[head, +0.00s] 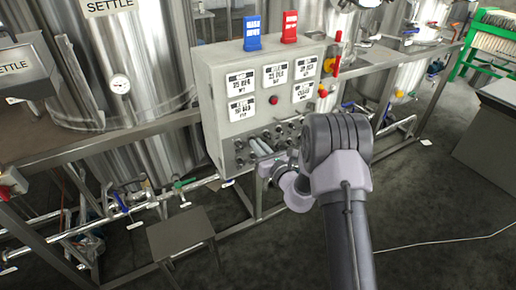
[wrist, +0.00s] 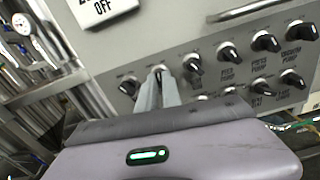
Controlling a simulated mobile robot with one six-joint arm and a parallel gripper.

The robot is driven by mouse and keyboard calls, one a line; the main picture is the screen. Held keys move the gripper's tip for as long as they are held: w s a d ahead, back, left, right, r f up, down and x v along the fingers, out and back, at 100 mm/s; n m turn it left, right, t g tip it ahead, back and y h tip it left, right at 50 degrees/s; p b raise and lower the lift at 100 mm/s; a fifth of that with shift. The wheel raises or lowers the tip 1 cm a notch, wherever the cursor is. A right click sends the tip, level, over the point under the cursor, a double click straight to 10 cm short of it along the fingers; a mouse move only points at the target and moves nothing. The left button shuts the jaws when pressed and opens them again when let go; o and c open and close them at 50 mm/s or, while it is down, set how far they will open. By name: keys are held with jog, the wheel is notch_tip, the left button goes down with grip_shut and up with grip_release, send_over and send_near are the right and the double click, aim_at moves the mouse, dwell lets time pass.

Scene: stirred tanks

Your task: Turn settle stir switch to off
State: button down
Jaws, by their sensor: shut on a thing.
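The grey control panel (head: 245,105) stands in the middle of the head view, with rows of black rotary switches low on its face. My gripper (wrist: 160,82) reaches the left part of these rows, and its two fingers are shut on a rotary switch knob (wrist: 158,70). In the head view my gripper (head: 262,147) is at the panel's lower face, partly hidden by my arm. The fingers cover most of the knob, so its pointer and label cannot be read. A neighbouring black knob (wrist: 129,87) is to its left and another knob (wrist: 193,64) to its right.
More knobs (wrist: 263,41) crowd to the right, below a metal bar handle (wrist: 250,10). A white display (wrist: 103,8) reading "OFF" is above. Steel tanks (head: 115,75) stand behind, a small table (head: 180,235) at lower left. Floor on the right is mostly clear.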

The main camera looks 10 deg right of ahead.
jog(key=shift+n+b, duration=1.95)
jog(key=shift+n, duration=1.55)
jog(key=c, duration=1.5)
grip_release()
jog(key=p+v, duration=0.2)
jog(key=v, duration=1.5)
jog(key=shift+s, duration=0.2)
